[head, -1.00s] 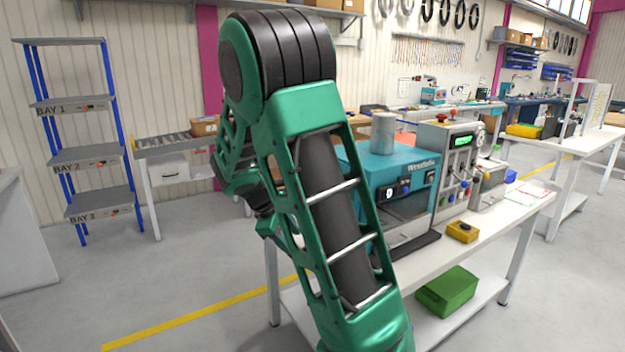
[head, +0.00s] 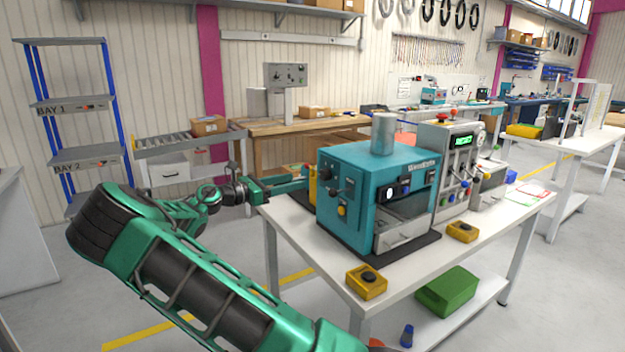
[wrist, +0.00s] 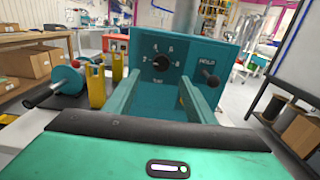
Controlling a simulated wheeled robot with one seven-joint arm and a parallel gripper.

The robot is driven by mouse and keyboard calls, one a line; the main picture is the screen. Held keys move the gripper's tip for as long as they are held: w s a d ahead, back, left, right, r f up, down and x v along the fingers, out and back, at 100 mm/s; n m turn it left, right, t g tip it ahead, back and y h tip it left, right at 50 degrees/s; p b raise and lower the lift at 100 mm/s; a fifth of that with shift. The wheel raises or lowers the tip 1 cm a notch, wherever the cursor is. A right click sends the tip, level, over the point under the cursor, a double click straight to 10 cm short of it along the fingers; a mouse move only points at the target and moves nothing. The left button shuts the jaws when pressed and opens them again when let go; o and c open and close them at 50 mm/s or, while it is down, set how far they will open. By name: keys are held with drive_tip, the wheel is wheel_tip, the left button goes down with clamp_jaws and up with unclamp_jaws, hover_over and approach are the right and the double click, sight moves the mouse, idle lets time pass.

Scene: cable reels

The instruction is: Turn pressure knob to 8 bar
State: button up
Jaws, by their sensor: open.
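The pressure knob (wrist: 161,63) is a small black dial on the teal side panel (wrist: 205,60) of the press. Marks around it look like 2, 4, 6 and 8, with a label below. Its pointer is too small to read. My gripper (wrist: 160,88) is open, its two teal fingers either side of the knob in the wrist view, with nothing between them. I cannot tell whether the fingertips touch the panel. In the head view my gripper (head: 300,182) is at the left side of the teal press (head: 365,175); the knob is not clearly made out there.
A black lever marked HOLD (wrist: 210,78) sticks out right of the knob. Yellow posts (wrist: 97,85) and a reel on a rod (wrist: 62,82) stand left. A yellow button box (head: 367,281) sits on the white bench (head: 310,235) near its front corner.

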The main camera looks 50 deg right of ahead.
sight(321, 174)
drive_tip(key=x, duration=1)
drive_tip(key=shift+s+d, duration=0.15)
drive_tip(key=shift+d, duration=0.15)
